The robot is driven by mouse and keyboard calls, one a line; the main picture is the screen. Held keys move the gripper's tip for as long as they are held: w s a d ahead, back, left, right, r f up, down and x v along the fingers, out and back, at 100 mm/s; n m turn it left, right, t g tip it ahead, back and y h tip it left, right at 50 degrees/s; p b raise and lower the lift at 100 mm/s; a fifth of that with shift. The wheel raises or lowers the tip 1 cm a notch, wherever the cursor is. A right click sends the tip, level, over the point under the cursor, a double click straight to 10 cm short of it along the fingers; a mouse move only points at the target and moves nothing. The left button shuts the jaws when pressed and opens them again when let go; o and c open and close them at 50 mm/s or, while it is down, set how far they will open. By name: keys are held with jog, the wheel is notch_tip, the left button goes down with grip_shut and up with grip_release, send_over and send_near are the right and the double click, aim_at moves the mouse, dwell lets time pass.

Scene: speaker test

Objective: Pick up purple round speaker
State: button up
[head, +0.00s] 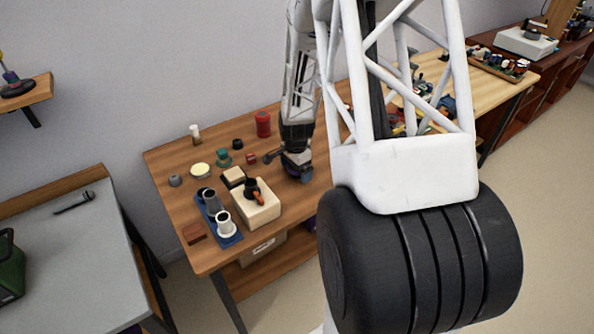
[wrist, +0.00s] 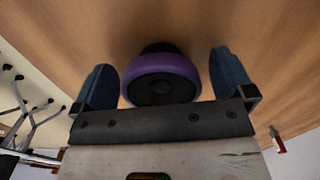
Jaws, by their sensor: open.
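The purple round speaker (wrist: 165,68) shows in the wrist view, with a purple rim and a dark round front. It is between the two blue fingers of my gripper (wrist: 162,65), with a gap on each side. The fingers are open and not closed on it. In the head view my gripper (head: 287,163) is low over the wooden table (head: 165,155).
A cream block (head: 256,207) and a blue tray (head: 212,226) with cups stand on the table near its front. A red can (head: 263,122) and several small items stand farther back. A grey-topped bench (head: 75,240) is at the left.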

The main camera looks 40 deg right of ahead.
jog(key=c, duration=1.2)
jog(key=shift+o, duration=0.2)
jog(key=shift+r, duration=0.2)
jog(key=shift+r, duration=0.8)
jog(key=shift+s+r, duration=0.15)
jog(key=shift+r, duration=0.75)
jog(key=s+a, duration=0.2)
jog(key=s, duration=0.2)
jog(key=s+a+r, duration=0.1)
jog(key=s+a, duration=0.1)
jog(key=s, duration=0.3)
jog(key=s+a, duration=0.2)
jog(key=s, duration=0.3)
jog(key=shift+s+a+r, duration=0.15)
jog(key=shift+a, duration=0.1)
